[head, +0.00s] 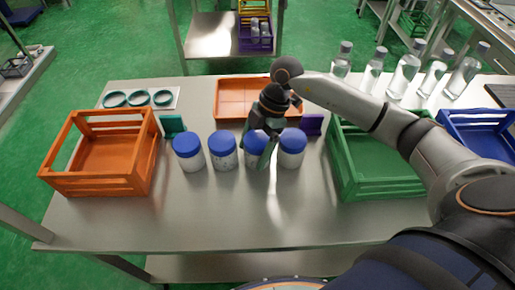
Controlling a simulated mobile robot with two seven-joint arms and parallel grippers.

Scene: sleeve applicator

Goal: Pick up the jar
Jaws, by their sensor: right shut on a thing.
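Several white jars with blue lids stand in a row on the steel table (230,215): the leftmost jar (189,158), a second jar (223,158), a third jar (253,157) and the rightmost jar (290,155). My right gripper (262,158) comes down from above and is shut on the third jar, covering part of its front and right side. The jar is upright; I cannot tell whether it is clear of the table. My left gripper is not in view.
An orange crate (100,187) stands at left, a green crate (375,188) at right, with a blue crate (475,125) beyond. An orange tray (230,115) lies behind the jars. Teal rings (138,98) are at back left, clear bottles (404,75) at back right. The front is clear.

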